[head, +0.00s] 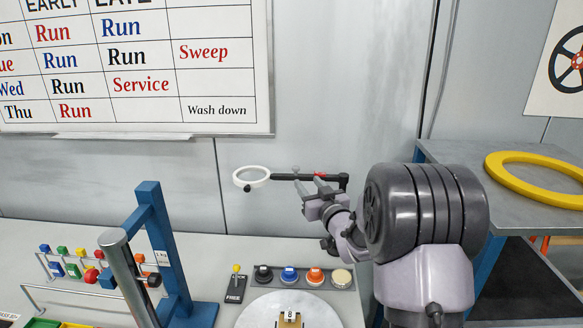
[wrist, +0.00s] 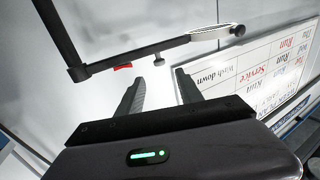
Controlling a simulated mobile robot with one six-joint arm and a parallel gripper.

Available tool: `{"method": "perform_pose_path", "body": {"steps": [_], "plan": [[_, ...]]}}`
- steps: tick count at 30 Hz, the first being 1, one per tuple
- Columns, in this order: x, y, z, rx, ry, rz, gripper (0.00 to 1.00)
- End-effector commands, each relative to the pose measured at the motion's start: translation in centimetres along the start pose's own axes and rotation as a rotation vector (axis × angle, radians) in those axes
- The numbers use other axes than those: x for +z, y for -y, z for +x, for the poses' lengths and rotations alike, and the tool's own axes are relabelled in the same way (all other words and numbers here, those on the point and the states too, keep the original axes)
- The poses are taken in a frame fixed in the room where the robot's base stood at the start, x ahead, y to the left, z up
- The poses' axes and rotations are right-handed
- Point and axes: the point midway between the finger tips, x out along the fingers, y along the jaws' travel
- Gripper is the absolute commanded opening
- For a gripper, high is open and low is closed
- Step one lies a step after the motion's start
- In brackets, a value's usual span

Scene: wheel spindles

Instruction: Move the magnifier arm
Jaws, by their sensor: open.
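The magnifier arm (head: 290,177) is a thin dark bar with a white-rimmed round lens (head: 252,179) at its left end and a red mark near its right end. It hangs above the bench in front of the grey wall. In the wrist view the bar (wrist: 130,61) crosses beyond my fingertips, with the lens (wrist: 216,32) at upper right and a small knob (wrist: 158,60) under the bar. My gripper (head: 309,187) is at the bar in the head view, its fingers apart. In the wrist view my gripper (wrist: 158,84) is empty, with the knob just ahead between its fingers.
A blue post (head: 161,240) stands on the bench at left, beside a grey round-topped post (head: 128,275). Coloured knobs (head: 288,276) and a round plate (head: 262,309) lie below. A yellow ring (head: 508,181) rests on the right shelf. A whiteboard (head: 150,127) hangs behind.

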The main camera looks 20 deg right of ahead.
Motion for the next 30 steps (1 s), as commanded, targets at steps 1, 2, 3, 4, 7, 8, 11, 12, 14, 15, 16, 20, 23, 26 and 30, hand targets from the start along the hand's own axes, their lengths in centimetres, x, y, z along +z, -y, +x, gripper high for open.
{"method": "perform_pose_path", "body": {"steps": [1,2,3,4,7,8,11,12,14,15,16,20,23,26,30], "plan": [[0.0,0.1,1.5,-0.002,-0.001,-0.001,0.43],[0.1,0.1,2.4,-0.002,0.000,0.000,0.43],[0.0,0.1,3.5,-0.002,-0.001,0.000,0.43],[0.0,0.1,4.3,-0.002,-0.001,0.000,0.43],[0.0,0.1,6.8,-0.001,-0.001,0.000,0.43],[0.0,0.0,7.5,-0.001,0.000,0.000,0.43],[0.0,0.0,9.2,-0.001,0.000,0.000,0.43],[0.0,0.0,9.7,0.000,0.001,0.000,0.43],[0.0,0.1,10.4,0.000,0.000,0.000,0.43],[0.0,0.1,10.7,0.000,0.001,0.000,0.43],[0.0,0.1,10.8,0.000,0.001,0.000,0.43],[0.0,0.1,11.1,0.000,0.001,0.000,0.43],[0.0,0.0,11.1,0.000,0.001,0.000,0.43],[0.0,0.0,11.1,0.000,0.001,0.000,0.35],[0.0,0.0,11.1,0.000,0.001,0.000,0.08]]}}
